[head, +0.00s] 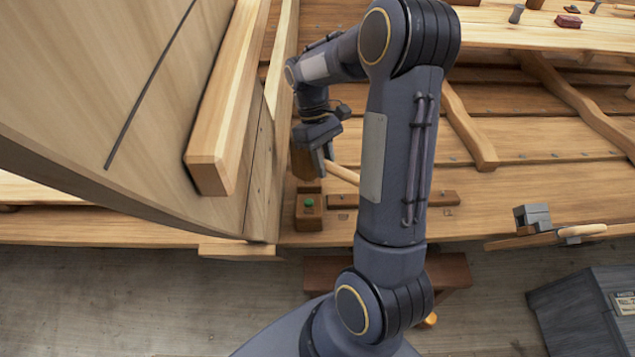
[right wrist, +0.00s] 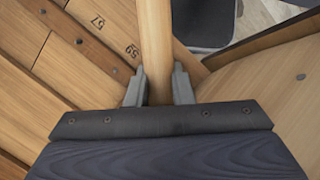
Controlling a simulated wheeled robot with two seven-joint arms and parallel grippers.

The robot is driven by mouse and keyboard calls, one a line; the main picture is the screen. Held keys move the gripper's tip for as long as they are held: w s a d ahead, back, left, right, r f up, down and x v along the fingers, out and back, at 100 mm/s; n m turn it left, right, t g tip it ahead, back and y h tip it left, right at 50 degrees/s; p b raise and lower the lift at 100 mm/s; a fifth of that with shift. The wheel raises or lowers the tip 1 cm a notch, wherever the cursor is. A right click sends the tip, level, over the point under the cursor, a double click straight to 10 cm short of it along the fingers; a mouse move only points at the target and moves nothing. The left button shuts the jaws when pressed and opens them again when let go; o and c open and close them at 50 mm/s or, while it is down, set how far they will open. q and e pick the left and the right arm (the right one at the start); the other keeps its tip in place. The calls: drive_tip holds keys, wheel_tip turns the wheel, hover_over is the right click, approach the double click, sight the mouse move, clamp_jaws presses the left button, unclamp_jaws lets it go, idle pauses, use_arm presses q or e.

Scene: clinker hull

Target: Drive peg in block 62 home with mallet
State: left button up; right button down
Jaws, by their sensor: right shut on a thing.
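My right gripper (head: 325,153) is shut on the pale handle (head: 343,173) of the mallet. The mallet's brown head (head: 303,164) shows left of the fingers in the head view. A brown block (head: 308,222) with a green-topped peg (head: 309,203) sits just below the head in the picture; I cannot read a number on it. Whether the head touches the peg is not clear. In the right wrist view the handle (right wrist: 155,45) runs up between both fingers (right wrist: 157,90), and the mallet head and the peg are out of sight. My left gripper is not in view.
The curved hull side with a thick timber (head: 215,120) stands close left of the gripper. A brown strip (head: 430,198) lies right of the block. A clamp-like tool (head: 545,227) lies further right, and a grey chest (head: 590,305) stands on the floor.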

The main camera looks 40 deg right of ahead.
drive_tip(key=shift+r+p, duration=0.35)
drive_tip(key=shift+r, duration=0.1)
drive_tip(key=r+p, duration=0.2)
drive_tip(key=w+d+r+p, duration=0.1)
drive_tip(key=r+p, duration=0.1)
drive_tip(key=shift+r, duration=0.1)
idle(0.4)
